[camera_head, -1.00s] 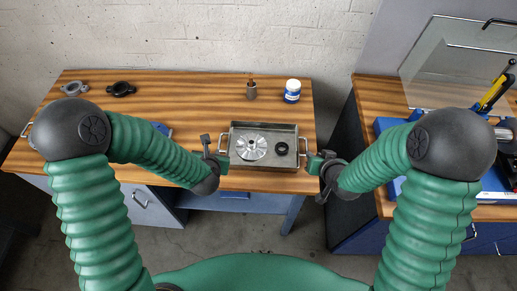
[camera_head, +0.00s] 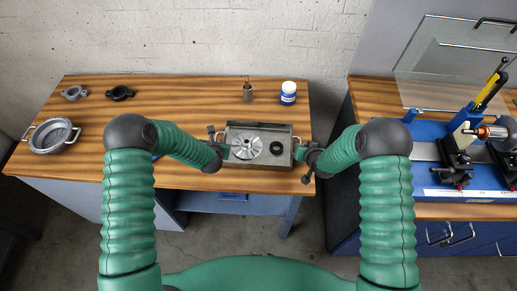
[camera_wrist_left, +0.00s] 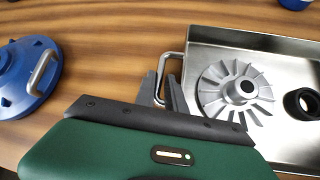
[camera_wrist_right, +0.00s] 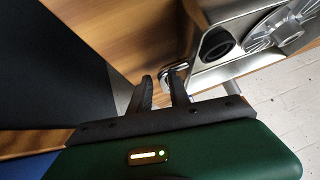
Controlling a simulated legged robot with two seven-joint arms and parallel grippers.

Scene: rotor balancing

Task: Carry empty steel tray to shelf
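The steel tray (camera_head: 260,125) rests on the wooden workbench. It is not empty: a silver finned rotor (camera_head: 246,148) and a black ring (camera_head: 276,148) lie in it. My left gripper (camera_head: 222,150) is at the tray's left handle. In the left wrist view its two fingers (camera_wrist_left: 163,80) stand apart around the handle bar (camera_wrist_left: 179,57). My right gripper (camera_head: 303,155) is at the tray's right handle. In the right wrist view its fingers (camera_wrist_right: 160,80) are apart, with the handle (camera_wrist_right: 176,68) close at one fingertip; whether it lies between them is unclear.
A round two-handled pan (camera_head: 53,136) and two clamp-like parts (camera_head: 120,93) lie at left. A blue machine (camera_head: 430,130) stands on the right bench, across a gap. A blue lid (camera_wrist_left: 28,75) lies beside the left gripper.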

